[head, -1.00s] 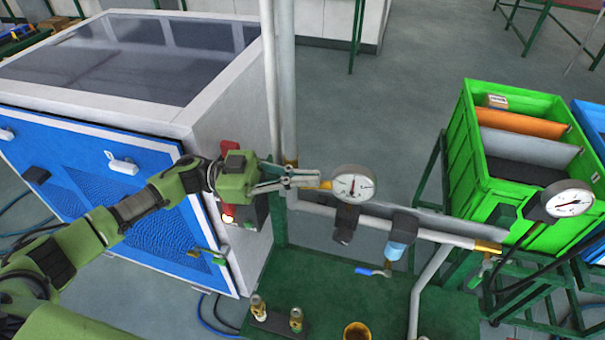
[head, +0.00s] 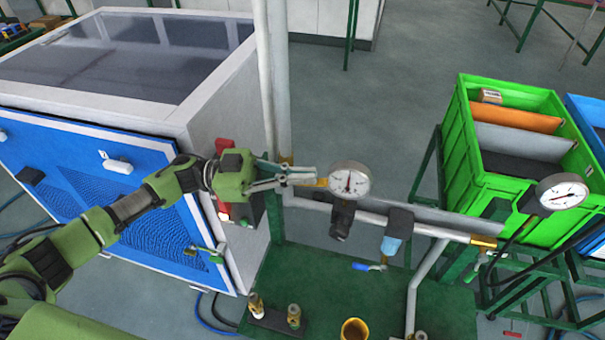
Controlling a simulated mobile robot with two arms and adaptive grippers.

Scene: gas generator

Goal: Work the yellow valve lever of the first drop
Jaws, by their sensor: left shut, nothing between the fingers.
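My left gripper (head: 314,176) is shut with nothing between its fingers. Its fingertips are at a short yellow piece (head: 322,183) just left of the round white gauge (head: 349,180); I cannot tell whether they touch it. This yellow piece looks like the valve lever, mostly hidden by the fingers. The pipe (head: 366,217) runs right from behind the gripper, past a dark regulator and a blue-bowled filter (head: 392,244). My right gripper is not in view.
A second gauge (head: 562,192) stands at right, near a green crate (head: 462,160). A white and blue cabinet (head: 215,100) stands behind my left arm. Small fittings and a yellow cup (head: 355,330) are on the green bench (head: 410,300).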

